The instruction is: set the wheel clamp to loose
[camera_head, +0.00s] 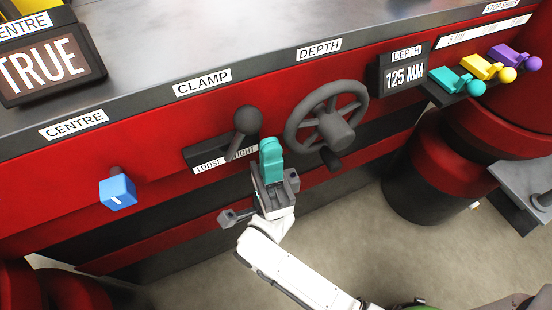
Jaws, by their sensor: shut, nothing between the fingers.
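The clamp lever (248,121) is a dark grey arm with a round ball knob, below the CLAMP label (202,83) on the red press front. It leans up and to the right, its knob on the TIGHT side. Its plate (210,166) reads LOOSE at the left and TIGHT at the right, partly covered by the lever. My gripper (271,148) has teal fingertips, shut and empty. It is just right of and below the knob in the picture; I cannot tell whether it touches the lever.
The spoked depth handwheel (337,131) is close to the right of my gripper. A blue centre knob (118,191) is at the left. Displays read TRUE (48,66) and 125 MM (404,75). Coloured stops (494,70) sit at the right. Open floor lies below.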

